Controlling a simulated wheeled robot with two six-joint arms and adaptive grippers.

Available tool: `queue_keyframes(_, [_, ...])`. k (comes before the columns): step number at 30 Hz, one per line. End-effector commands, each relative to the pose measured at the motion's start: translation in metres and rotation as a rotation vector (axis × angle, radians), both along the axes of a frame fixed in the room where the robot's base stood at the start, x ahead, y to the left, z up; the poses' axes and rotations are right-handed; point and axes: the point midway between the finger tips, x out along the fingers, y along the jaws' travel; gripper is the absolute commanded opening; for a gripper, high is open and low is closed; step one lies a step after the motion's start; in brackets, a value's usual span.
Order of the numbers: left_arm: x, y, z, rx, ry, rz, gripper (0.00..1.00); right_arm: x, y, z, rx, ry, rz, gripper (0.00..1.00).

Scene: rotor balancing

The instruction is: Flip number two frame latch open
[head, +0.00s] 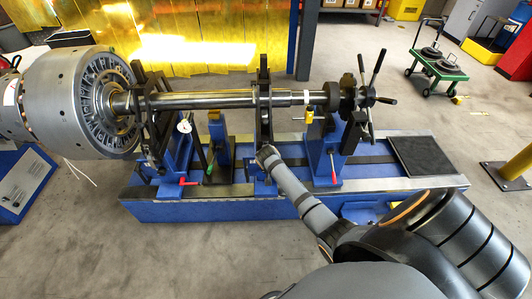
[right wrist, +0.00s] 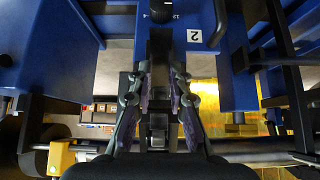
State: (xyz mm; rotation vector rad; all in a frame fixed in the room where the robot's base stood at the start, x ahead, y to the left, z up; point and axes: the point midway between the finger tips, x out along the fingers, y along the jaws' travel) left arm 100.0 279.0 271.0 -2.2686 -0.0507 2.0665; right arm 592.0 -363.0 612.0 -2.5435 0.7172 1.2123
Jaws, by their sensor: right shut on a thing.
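My right gripper (head: 265,153) reaches in low against the front of the middle stand, whose black upright (head: 264,105) stands at the shaft. In the right wrist view, the gripper's two fingers with purple pads (right wrist: 159,75) close in on a narrow dark part between blue blocks. The gripper is shut on this part, which looks like the latch; its shape is mostly hidden. A white label with a 2 (right wrist: 193,36) is on the blue block just right of the fingers. Whether the latch is open or closed cannot be told. My left gripper is not in view.
A long steel shaft (head: 215,100) lies across the stands, with a large grey rotor (head: 55,100) at left. Red handles (head: 190,183) and a green one (head: 208,170) stick out on neighbouring stands. A spoked hub (head: 366,96) is at right. Floor in front is clear.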

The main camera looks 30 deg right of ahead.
Motion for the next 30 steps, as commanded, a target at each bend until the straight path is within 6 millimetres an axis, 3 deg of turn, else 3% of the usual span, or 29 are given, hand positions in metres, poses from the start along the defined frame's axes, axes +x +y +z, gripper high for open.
queue_keyframes(1, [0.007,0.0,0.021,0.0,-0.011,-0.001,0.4,0.0,0.0,0.012,0.021,0.034,-0.001,0.0])
queue_keyframes(7, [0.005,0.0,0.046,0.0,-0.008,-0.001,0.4,0.002,-0.001,0.015,0.112,0.182,-0.002,0.0])
queue_keyframes(18, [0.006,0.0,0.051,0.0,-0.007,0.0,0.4,0.005,-0.002,0.017,0.233,0.377,0.0,0.0])
queue_keyframes(30, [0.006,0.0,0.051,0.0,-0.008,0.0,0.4,0.005,-0.003,0.018,0.274,0.447,0.0,0.0])
